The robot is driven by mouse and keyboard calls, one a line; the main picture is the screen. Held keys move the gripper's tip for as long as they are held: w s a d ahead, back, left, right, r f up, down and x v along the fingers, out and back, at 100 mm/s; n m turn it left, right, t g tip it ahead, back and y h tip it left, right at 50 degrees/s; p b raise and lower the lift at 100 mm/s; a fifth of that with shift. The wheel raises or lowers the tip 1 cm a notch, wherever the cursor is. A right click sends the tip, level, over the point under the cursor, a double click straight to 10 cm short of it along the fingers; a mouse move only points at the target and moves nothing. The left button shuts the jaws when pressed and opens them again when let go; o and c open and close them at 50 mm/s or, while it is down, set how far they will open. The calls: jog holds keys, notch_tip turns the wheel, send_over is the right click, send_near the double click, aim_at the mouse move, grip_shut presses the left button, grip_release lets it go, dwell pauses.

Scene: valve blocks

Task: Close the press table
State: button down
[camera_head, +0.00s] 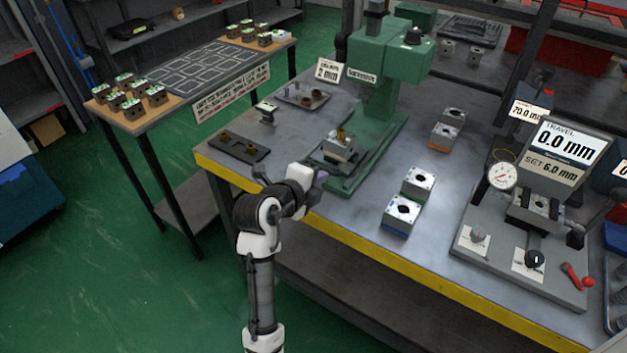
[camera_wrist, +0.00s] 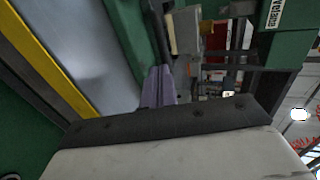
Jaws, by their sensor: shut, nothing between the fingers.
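The green press (camera_head: 385,75) stands on the bench, and it shows at the upper right of the wrist view. At the foot of the press, a dark sliding table (camera_head: 322,161) carries a metal valve block (camera_head: 340,148) with a brass-coloured part on top. The table sits toward the bench's front edge, out from under the press head. My gripper (camera_head: 320,179) is at that front edge, just before the table. Its lavender fingers (camera_wrist: 158,88) are shut and empty. I cannot tell whether they touch the table.
A dark tray (camera_head: 238,148) with brass parts lies left of the press. Blue-based and orange-based valve blocks stand to the right. A gauge station (camera_head: 520,245) stands farther right.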

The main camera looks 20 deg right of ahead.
aim_at(341, 151)
jog(key=w+d+b, duration=0.1)
jog(key=w+d, duration=0.1)
jog(key=d, duration=0.1)
jog(key=w+d+b, duration=0.1)
jog(key=w+d, duration=0.2)
jog(key=w+d+b, duration=0.1)
jog(key=w+d, duration=0.1)
jog(key=d, duration=0.2)
jog(key=shift+w, duration=0.35)
jog(key=shift+w+d, duration=0.2)
jog(key=shift+r, duration=0.2)
